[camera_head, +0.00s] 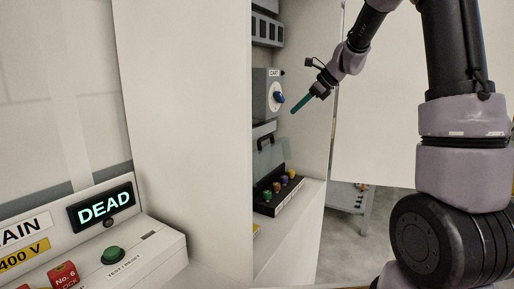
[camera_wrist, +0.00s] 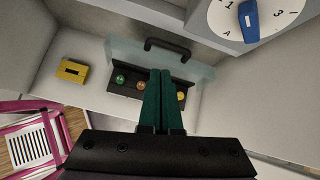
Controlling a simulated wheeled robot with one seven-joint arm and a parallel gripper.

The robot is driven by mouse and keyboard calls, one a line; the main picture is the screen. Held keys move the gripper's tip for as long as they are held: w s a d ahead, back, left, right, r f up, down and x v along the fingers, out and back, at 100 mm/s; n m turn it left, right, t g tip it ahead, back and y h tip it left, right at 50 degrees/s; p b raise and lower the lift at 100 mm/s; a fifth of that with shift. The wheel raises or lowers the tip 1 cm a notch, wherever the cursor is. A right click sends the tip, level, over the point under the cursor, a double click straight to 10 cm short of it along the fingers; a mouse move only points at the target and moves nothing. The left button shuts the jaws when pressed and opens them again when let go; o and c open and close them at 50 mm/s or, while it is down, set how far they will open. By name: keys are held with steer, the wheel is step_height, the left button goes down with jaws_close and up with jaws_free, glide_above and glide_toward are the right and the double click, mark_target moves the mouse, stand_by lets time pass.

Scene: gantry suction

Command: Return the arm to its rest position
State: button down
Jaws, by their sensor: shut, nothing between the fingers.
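My arm comes down from the top right of the head view. My gripper (camera_head: 293,112) has dark teal fingers and hangs in front of the open cabinet, just right of a grey switch box (camera_head: 260,93) with a blue knob (camera_head: 279,97). A gap shows between fingertips and knob in the picture. In the wrist view the two fingers (camera_wrist: 160,73) lie side by side, shut and empty. They overlap a black strip of coloured buttons (camera_wrist: 124,82) and hide part of it. The white dial with its blue handle (camera_wrist: 248,20) is at the top right.
A clear cover with a dark handle (camera_head: 265,135) stands behind the button strip (camera_head: 276,194). A white panel (camera_head: 255,156) stands left of the cabinet opening. A console shows a "DEAD" display (camera_head: 104,207). The wrist view shows a yellow block (camera_wrist: 72,71) and a pink frame (camera_wrist: 30,135).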

steer(key=s+d+r+n+h, duration=0.1)
steer(key=s+r+n, duration=0.25)
steer(key=s, duration=0.45)
steer(key=s+d+r+n+h, duration=0.1)
steer(key=s+r+n, duration=0.2)
steer(key=s+n, duration=0.35)
steer(key=s+d+n+t+h, duration=0.1)
steer(key=s+n, duration=0.3)
steer(key=s, duration=0.5)
steer(key=s+d+f+n+t+h, duration=0.1)
steer(key=s+d+n+h, duration=0.1)
steer(key=s, duration=0.7)
steer(key=shift+d+f+n, duration=0.3)
steer(key=shift+d+n, duration=0.25)
steer(key=shift+n, duration=0.55)
